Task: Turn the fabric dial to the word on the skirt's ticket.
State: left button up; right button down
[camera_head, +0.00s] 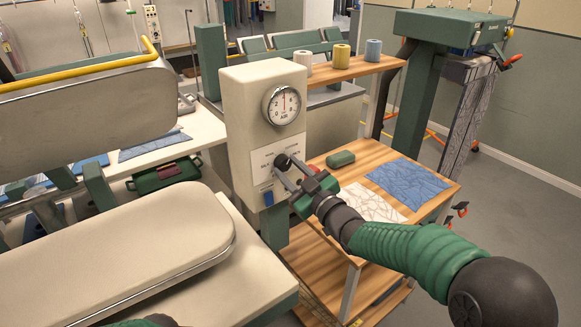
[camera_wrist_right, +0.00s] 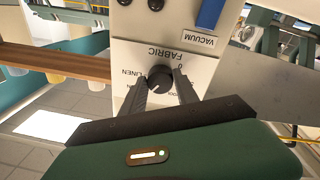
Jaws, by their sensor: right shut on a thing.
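The fabric dial is a black round knob (camera_head: 282,160) on a white plate (camera_head: 262,160) on the front of a cream control box. My right gripper (camera_head: 289,170) reaches it from the right and is shut on it. In the right wrist view the knob (camera_wrist_right: 160,78) sits between the two dark fingers of my right gripper (camera_wrist_right: 160,88). FABRIC and LINEN read upside down around it; the other words are partly hidden or too small. I cannot tell the pointer's setting. No ticket can be read, and I cannot tell which cloth is the skirt. My left gripper is out of view.
A pressure gauge (camera_head: 283,105) is above the dial, and a blue switch (camera_head: 268,198) below it. A wooden table (camera_head: 386,151) holds blue cloth (camera_head: 405,182), white patterned cloth (camera_head: 372,204) and a green block (camera_head: 341,158). A padded press (camera_head: 130,245) fills the left foreground.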

jog(key=m+p, duration=0.2)
jog(key=m, duration=0.3)
jog(key=shift+a+h, duration=0.1)
jog(key=shift+h, duration=0.3)
jog(key=m+p, duration=0.3)
jog(key=m, duration=0.2)
jog(key=shift+s+m, duration=0.1)
jog(key=shift+m, duration=0.2)
jog(key=c, duration=1.3)
grip_release()
jog(key=o, duration=0.4)
jog(key=shift+w+a, duration=0.1)
jog(key=shift+w, duration=0.1)
jog(key=shift+s, duration=0.1)
